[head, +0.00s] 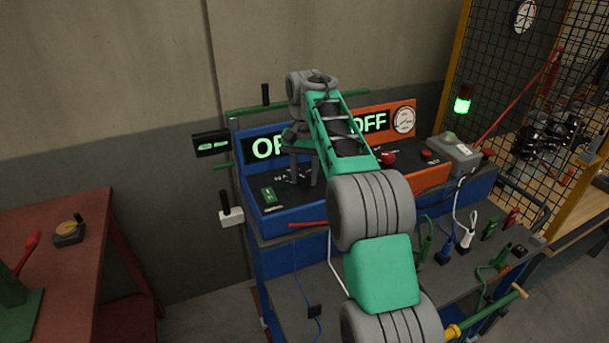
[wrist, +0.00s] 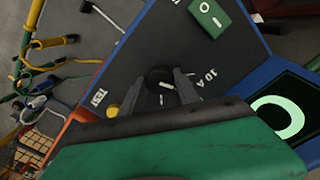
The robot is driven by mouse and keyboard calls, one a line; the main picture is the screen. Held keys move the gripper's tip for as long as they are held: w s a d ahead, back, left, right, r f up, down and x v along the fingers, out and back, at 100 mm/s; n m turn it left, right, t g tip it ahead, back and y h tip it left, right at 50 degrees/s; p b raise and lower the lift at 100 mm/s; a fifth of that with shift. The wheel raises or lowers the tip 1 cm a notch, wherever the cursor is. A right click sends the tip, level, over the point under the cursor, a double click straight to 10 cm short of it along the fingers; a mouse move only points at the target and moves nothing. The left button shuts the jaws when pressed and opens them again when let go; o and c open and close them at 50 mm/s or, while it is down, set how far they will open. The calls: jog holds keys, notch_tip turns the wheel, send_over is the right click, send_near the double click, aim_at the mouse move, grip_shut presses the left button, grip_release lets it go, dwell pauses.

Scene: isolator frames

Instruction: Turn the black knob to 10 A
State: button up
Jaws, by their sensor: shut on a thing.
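The black knob (wrist: 159,73) sits on the dark face of the blue panel (wrist: 237,60). My gripper (wrist: 161,84) is shut on the knob, one finger on each side, in the wrist view. A white "10 A" label (wrist: 208,77) is to the right of the knob, and a "TEST" label (wrist: 98,98) is to its lower left. I cannot tell which mark the knob points to. In the head view my gripper (head: 303,168) reaches down to the blue panel (head: 268,222), and the knob is hidden by the fingers and arm.
A green switch (head: 269,195) is left of my gripper on the panel. The orange panel (head: 433,178) with a red button (head: 387,158) and gauge (head: 404,120) adjoins on the right. A grey box (head: 455,152) stands beyond. Cables and plugs lie on the lower shelf.

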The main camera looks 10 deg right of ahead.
aim_at(304, 177)
grip_shut()
jog(key=n, duration=0.4)
jog(key=shift+n, duration=0.4)
jog(key=o, duration=1.1)
grip_release()
jog(key=shift+r+p, duration=0.1)
jog(key=shift+p, duration=0.2)
notch_tip(304, 177, up, 8)
jog(key=p, duration=0.7)
jog(key=shift+f, duration=0.2)
